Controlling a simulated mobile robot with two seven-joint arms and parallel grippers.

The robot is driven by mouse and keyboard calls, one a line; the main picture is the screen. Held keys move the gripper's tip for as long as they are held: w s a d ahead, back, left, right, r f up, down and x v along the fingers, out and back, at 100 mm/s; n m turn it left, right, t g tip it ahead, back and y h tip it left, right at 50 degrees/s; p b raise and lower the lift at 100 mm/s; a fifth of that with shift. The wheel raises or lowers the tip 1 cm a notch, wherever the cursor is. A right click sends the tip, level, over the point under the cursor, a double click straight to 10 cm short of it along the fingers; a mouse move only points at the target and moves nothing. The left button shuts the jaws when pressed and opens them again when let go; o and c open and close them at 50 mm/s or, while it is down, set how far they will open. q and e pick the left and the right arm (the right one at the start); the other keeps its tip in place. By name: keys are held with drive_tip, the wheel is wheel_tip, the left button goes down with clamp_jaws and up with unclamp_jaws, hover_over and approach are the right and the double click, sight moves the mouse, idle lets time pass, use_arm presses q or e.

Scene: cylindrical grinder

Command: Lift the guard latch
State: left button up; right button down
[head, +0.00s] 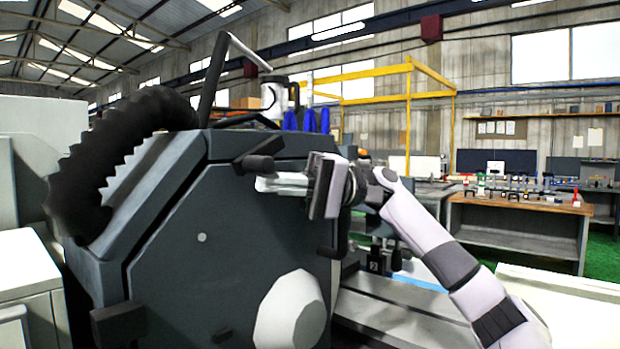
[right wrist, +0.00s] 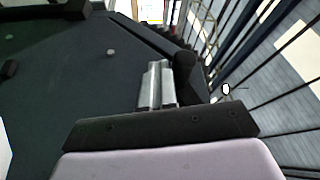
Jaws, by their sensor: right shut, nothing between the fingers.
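The grinder's dark grey guard (head: 230,230) fills the middle of the head view. A black handle with a rounded end (head: 258,163), which looks like the guard latch, sticks out near the guard's upper edge. My right gripper (head: 262,184) is shut and empty, its silver fingers just below this handle. In the right wrist view the shut fingers (right wrist: 155,82) point along the dark guard panel, and a black cylindrical part (right wrist: 185,66), probably the same handle, is close beside them. I cannot tell whether they touch. My left gripper is not in view.
A ribbed black hose (head: 125,150) curves over the guard's left side. A flat machine bed (head: 385,312) extends to the right. A workbench (head: 520,212) with small items stands farther back.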

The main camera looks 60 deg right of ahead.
drive_tip(key=shift+a+r+m+t+y+b, duration=0.3)
drive_tip(key=shift+m+t+y+b, duration=0.3)
drive_tip(key=shift+m+t, duration=0.35)
drive_tip(key=shift+a+r+m+t+y+b, duration=0.2)
drive_tip(key=shift+r+m+t+y+b, duration=0.15)
drive_tip(key=shift+m+t+y, duration=0.55)
drive_tip(key=shift+a+r+m+t+y+b, duration=0.3)
drive_tip(key=shift+m+t+y+b, duration=0.3)
drive_tip(key=shift+t, duration=0.55)
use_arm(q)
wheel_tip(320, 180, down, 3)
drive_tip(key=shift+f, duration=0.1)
use_arm(e)
drive_tip(key=shift+d+r+m, duration=0.15)
drive_tip(key=shift+r+m, duration=0.05)
drive_tip(key=shift+m, duration=0.05)
drive_tip(key=shift+f, duration=0.1)
